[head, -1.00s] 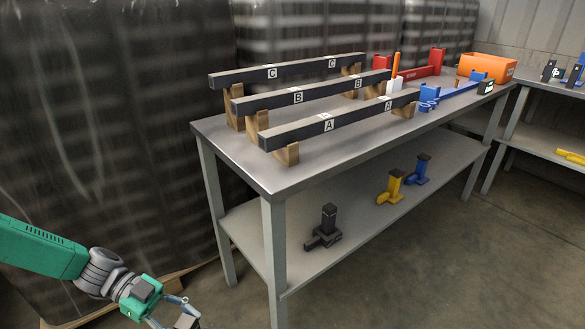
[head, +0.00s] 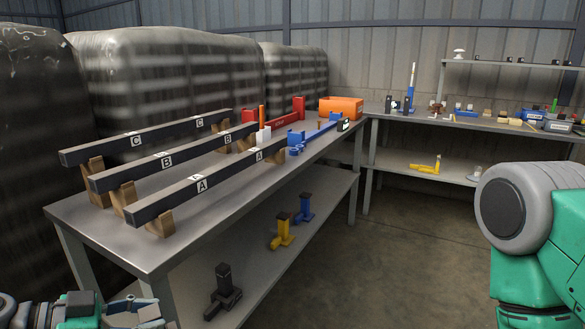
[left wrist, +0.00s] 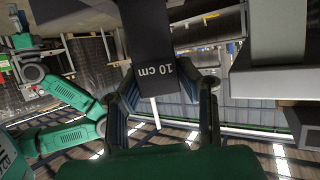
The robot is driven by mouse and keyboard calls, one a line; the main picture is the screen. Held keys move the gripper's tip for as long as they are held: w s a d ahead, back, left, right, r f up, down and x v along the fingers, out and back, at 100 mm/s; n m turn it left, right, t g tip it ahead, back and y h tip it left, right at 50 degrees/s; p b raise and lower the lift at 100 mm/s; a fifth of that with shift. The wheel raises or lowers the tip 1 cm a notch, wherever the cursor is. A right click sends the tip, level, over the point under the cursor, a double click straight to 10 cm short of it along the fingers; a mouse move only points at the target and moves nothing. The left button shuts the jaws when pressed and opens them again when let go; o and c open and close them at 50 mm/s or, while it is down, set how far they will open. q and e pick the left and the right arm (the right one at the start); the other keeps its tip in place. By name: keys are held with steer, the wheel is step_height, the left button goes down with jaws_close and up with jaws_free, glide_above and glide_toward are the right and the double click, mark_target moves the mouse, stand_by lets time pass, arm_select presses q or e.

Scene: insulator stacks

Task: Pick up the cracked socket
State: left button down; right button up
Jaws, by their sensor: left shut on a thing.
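My left gripper (head: 145,312) is at the bottom left of the head view, in front of the near table's left end. In the left wrist view its fingers (left wrist: 166,88) are around a dark block marked "10 cm" (left wrist: 165,45). The held block is not clear in the head view. I cannot make out which thing is the cracked socket; no crack shows at this size. My right arm (head: 520,215) enters at the right of the head view, with its gripper out of sight.
The near table (head: 150,255) bears dark beams A (head: 205,187), B (head: 170,161) and C (head: 150,136) on wooden supports. An orange box (head: 341,107) stands at its far end. A black stand (head: 224,290) is on its lower shelf. The floor right of it is clear.

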arm_select(q)
steer(key=shift+w+d+r, duration=0.15)
steer(key=shift+d+r, duration=0.15)
steer(key=shift+r, duration=0.35)
steer(key=shift+d, duration=0.1)
